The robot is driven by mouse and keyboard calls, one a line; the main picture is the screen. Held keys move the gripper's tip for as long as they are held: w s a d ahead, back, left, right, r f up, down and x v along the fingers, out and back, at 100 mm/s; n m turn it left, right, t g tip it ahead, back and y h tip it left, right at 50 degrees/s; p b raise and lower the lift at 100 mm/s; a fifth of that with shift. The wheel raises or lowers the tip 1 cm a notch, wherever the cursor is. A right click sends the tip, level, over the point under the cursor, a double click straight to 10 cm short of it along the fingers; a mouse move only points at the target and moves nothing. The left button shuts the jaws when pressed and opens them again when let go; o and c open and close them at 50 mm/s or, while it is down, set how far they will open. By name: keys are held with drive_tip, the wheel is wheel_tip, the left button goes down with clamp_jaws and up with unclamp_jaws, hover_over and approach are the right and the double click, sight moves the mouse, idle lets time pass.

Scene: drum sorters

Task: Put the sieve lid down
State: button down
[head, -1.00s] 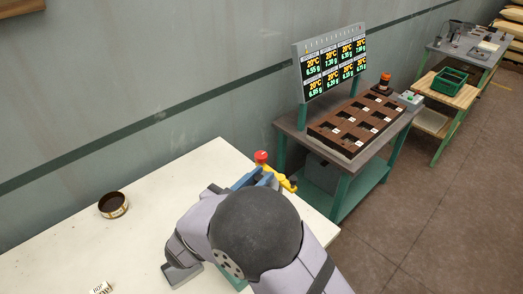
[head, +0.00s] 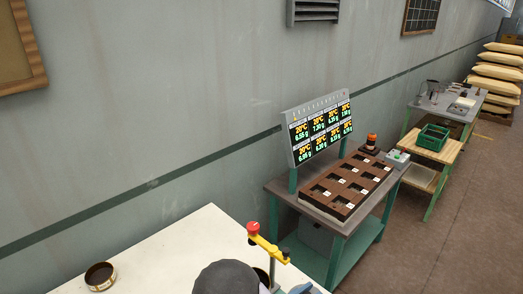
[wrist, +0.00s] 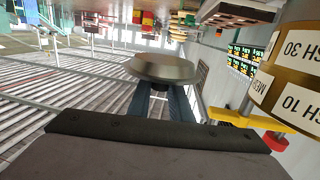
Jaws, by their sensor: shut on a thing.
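The sieve lid (wrist: 163,66) is a round, dull grey metal disc in the wrist view. My gripper (wrist: 161,88) has its blue fingers shut on it, and the lid is held clear of other things in that view. I cannot make out the lid in the head view, where my dark rounded arm joint (head: 226,279) covers part of the table. The sieve stack (wrist: 292,70), brass with white MESH 30 and MESH 10 labels, is at the right of the wrist view, apart from the lid.
A yellow clamp arm (head: 268,248) with a red knob (head: 253,228) stands at the white table's (head: 190,244) right end. A round brown-rimmed pan (head: 100,277) sits at the left. The table between them looks clear. Beyond are a bench with a brown tray (head: 348,187) and a screen (head: 320,134).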

drive_tip(key=d+f+n+t+y+b, duration=0.2)
drive_tip(key=f+n+t+y, duration=0.3)
drive_tip(key=f, duration=0.4)
drive_tip(key=shift+d+y, duration=0.3)
drive_tip(key=shift+d, duration=0.35)
